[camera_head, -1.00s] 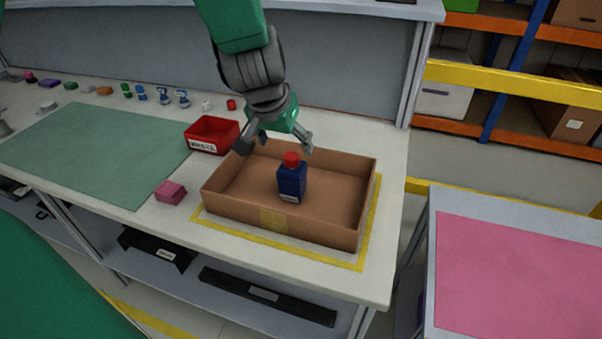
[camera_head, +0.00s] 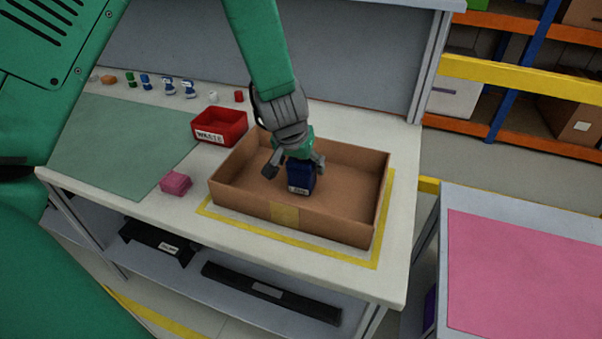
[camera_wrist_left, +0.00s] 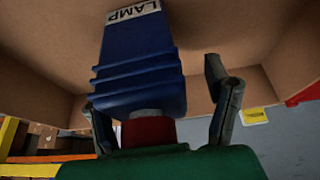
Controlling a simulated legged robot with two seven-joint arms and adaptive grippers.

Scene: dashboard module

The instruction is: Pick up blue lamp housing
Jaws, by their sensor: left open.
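The blue lamp housing (camera_head: 301,177) stands inside the open cardboard box (camera_head: 240,189) in the head view; my gripper hides its red top there. In the left wrist view the housing (camera_wrist_left: 138,62) shows a white LAMP label and a red cap (camera_wrist_left: 149,131). My left gripper (camera_head: 294,169) is open, reaching down into the box from above, with one finger on each side of the housing. In the wrist view the fingers (camera_wrist_left: 160,105) stand apart around the red cap end, with a visible gap on the right side. My right gripper is not in view.
The box walls surround the gripper closely. A red waste bin (camera_head: 219,127) stands behind left of the box, and a pink block (camera_head: 176,183) lies to its left. A green mat (camera_head: 120,150) covers the left of the table. Several small parts line the back.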

